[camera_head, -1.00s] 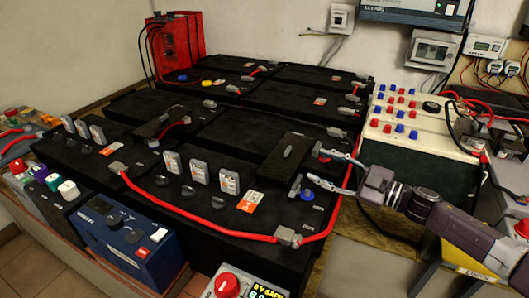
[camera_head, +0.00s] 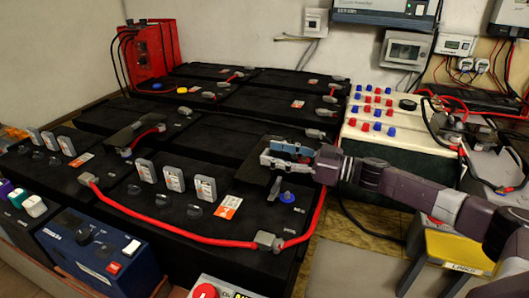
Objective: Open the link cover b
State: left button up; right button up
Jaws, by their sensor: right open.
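Two dark flat covers lie on the black batteries. One cover (camera_head: 250,174) is on the right-hand battery, partly hidden behind my right gripper; the other cover (camera_head: 128,137) lies further left. No letter can be read on either, so I cannot tell by marking which is b. My right gripper (camera_head: 266,154) is open, its fingers pointing left over the right-hand cover. The grey handle of that cover is hidden or merged with the fingers; I cannot tell whether they touch it. My left gripper is not in view.
A red cable (camera_head: 170,235) runs along the front of the batteries. Grey upright caps (camera_head: 174,177) and dark knobs stand left of my gripper. A blue box (camera_head: 95,250) is at front left. A pale battery (camera_head: 400,145) with red and blue terminals stands behind my right arm.

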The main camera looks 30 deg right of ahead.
jog(key=shift+x, duration=1.5)
grip_shut()
